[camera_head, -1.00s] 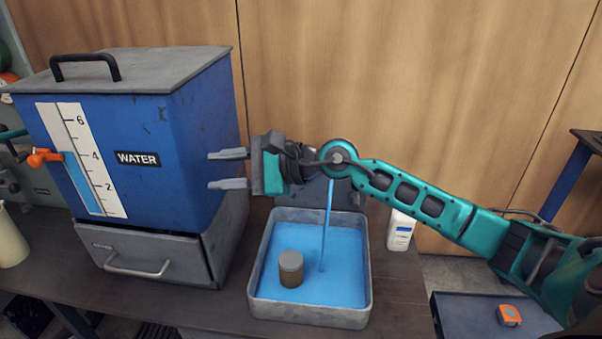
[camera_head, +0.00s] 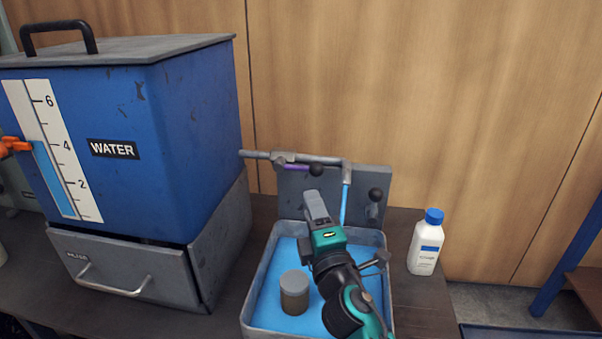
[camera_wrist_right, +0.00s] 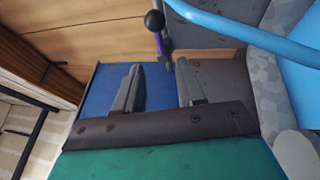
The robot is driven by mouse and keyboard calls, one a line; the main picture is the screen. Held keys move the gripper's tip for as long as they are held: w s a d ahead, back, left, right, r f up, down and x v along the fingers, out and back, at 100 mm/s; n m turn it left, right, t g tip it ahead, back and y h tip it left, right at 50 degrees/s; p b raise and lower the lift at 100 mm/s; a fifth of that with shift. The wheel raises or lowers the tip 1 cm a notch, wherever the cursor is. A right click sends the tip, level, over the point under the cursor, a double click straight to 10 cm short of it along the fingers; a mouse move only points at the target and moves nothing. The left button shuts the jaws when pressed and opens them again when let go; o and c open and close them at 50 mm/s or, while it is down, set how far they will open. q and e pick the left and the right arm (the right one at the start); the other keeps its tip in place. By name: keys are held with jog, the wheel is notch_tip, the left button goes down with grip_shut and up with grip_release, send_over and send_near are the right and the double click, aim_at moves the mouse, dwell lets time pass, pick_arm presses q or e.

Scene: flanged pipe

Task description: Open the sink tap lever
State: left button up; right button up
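The sink tap (camera_head: 325,159) is a grey pipe running right from the blue water tank. Its lever (camera_head: 296,166) is purple with a black ball end, which also shows in the right wrist view (camera_wrist_right: 154,20). A blue stream (camera_head: 345,203) runs from the spout into the sink (camera_head: 262,268), which holds blue water. My right gripper (camera_head: 316,200) is over the sink, just below the lever's ball and apart from it. In the right wrist view its fingers (camera_wrist_right: 160,66) are spread with nothing between them. My left gripper is out of view.
A second black knob (camera_head: 375,195) is on the grey panel behind the sink. A brown jar with a grey lid (camera_head: 294,292) stands in the sink. A white bottle with a blue cap (camera_head: 426,245) is at right. The water tank (camera_head: 195,130) stands at left.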

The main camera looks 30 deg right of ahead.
aim_at(299, 167)
jog(key=x, duration=1.1)
jog(key=shift+r, duration=0.1)
grip_shut()
dwell(0.3)
